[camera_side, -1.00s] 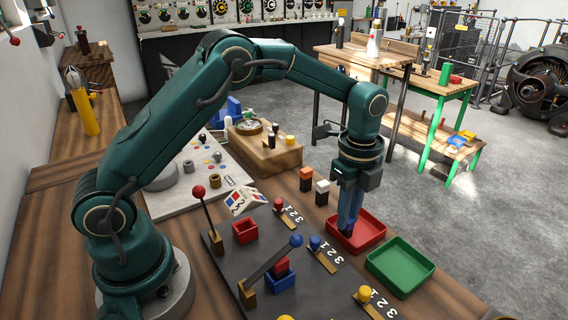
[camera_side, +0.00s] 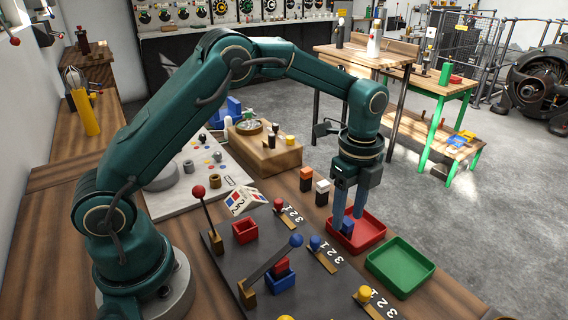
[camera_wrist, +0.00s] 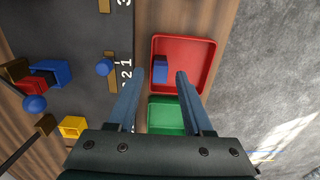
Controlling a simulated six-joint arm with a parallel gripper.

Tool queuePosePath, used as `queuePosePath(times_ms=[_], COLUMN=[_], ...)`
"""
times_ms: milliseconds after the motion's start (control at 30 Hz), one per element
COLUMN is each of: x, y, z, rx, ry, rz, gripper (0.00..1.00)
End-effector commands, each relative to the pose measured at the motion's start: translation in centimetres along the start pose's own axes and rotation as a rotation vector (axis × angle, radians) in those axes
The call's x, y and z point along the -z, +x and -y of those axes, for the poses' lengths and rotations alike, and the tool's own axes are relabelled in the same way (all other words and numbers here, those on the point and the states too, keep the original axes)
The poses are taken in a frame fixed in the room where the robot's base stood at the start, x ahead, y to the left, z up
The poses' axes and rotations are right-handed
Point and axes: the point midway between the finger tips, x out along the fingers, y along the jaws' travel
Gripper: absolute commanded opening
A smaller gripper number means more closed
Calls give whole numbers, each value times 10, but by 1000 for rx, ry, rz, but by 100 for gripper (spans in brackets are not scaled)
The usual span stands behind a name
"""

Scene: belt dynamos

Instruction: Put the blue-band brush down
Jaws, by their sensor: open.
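The blue-band brush, a small blue block (camera_wrist: 160,70), lies in the red tray (camera_wrist: 187,40), toward its left side in the wrist view. It also shows in the side view (camera_side: 347,227) as a dark blue piece in the red tray (camera_side: 371,233). In the side view my gripper (camera_side: 347,220) points down into the red tray. I cannot tell whether a finger still touches the brush.
A green tray (camera_side: 401,266) stands beside the red tray. Black and orange blocks (camera_side: 306,180) stand behind it. A dark panel with a blue-knobbed lever (camera_side: 296,241) and a red-knobbed lever (camera_side: 199,191) lies to the left. Bare floor is to the right.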

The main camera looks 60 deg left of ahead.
Motion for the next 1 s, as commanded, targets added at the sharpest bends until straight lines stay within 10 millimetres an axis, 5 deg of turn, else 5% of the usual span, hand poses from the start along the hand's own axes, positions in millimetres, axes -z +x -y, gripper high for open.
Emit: queuePosePath(times_ms=[433,833,1000], x=[0,0,-5], y=[-87,-114,-132], z=[1,-1,-13], rx=[5,5,49], ry=[0,-9,-148], rz=[-1,-1,-9], gripper=[51,51,51])
